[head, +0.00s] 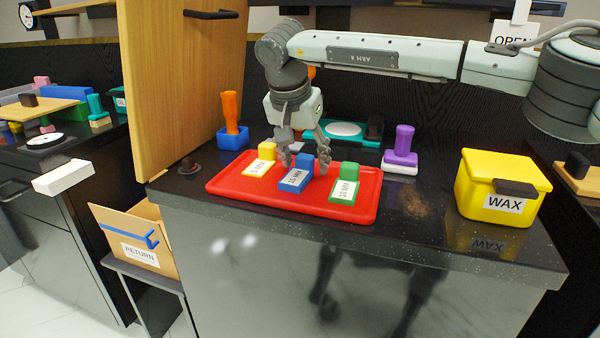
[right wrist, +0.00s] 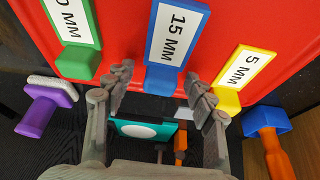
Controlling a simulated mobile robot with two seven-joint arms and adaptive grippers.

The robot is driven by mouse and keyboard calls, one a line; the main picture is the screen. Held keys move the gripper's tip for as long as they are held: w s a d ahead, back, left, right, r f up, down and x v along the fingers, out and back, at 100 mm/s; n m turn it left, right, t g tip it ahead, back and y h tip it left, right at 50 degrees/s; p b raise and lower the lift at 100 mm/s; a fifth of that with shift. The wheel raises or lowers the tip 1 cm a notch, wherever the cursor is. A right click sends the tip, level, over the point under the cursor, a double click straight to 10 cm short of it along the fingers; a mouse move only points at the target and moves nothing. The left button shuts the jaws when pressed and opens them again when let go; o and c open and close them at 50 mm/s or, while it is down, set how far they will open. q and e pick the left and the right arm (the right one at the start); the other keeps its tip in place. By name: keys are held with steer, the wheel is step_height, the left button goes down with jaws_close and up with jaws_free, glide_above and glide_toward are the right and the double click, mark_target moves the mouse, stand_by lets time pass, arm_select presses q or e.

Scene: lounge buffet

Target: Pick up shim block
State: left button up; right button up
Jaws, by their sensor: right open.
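Three labelled shim blocks stand on a red tray (head: 222,187). The yellow block (head: 258,168) reads 5 MM, the blue block (head: 295,181) reads 15 MM, and the green block (head: 344,189) is at the right. In the right wrist view the blue block (right wrist: 177,38) is in the middle, with the yellow block (right wrist: 232,95) and the green block (right wrist: 78,62) either side. My right gripper (head: 304,168) is open and empty, its fingers pointing down around the blue block's raised back end. In the right wrist view its fingertips (right wrist: 160,76) straddle that end; contact cannot be told.
A yellow WAX box (head: 505,180) stands at the right of the black counter. A purple stamp-like object (head: 402,150) and an orange-handled object in a blue base (head: 232,125) stand behind the tray. A wooden door (head: 175,80) rises at the left, above a RETURN carton (head: 135,235).

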mark_target(302, 157)
steer(key=c, duration=1.2)
steer(key=shift+r, duration=0.15)
steer(key=shift+c, duration=0.2)
steer(key=shift+r, duration=0.35)
steer(key=r, duration=0.3)
steer(key=shift+s+a+r, duration=0.1)
steer(key=shift+a+r, duration=0.1)
steer(key=shift+r, duration=0.1)
arm_select(q)
steer(key=shift+s+a+f+g+p, duration=0.1)
steer(key=shift+s+f+g+p, duration=0.1)
steer(key=shift+f, duration=0.2)
steer(key=shift+s+a+f+g+p, duration=0.1)
steer(key=shift+f+g, duration=0.1)
steer(key=shift+f, duration=0.2)
arm_select(e)
steer(key=s+a+r, duration=0.6)
steer(key=a, duration=0.3)
steer(key=shift+s+a+r, duration=0.15)
steer(key=shift+r, duration=0.1)
arm_select(q)
steer(key=shift+w, duration=0.1)
steer(key=shift+r, duration=0.1)
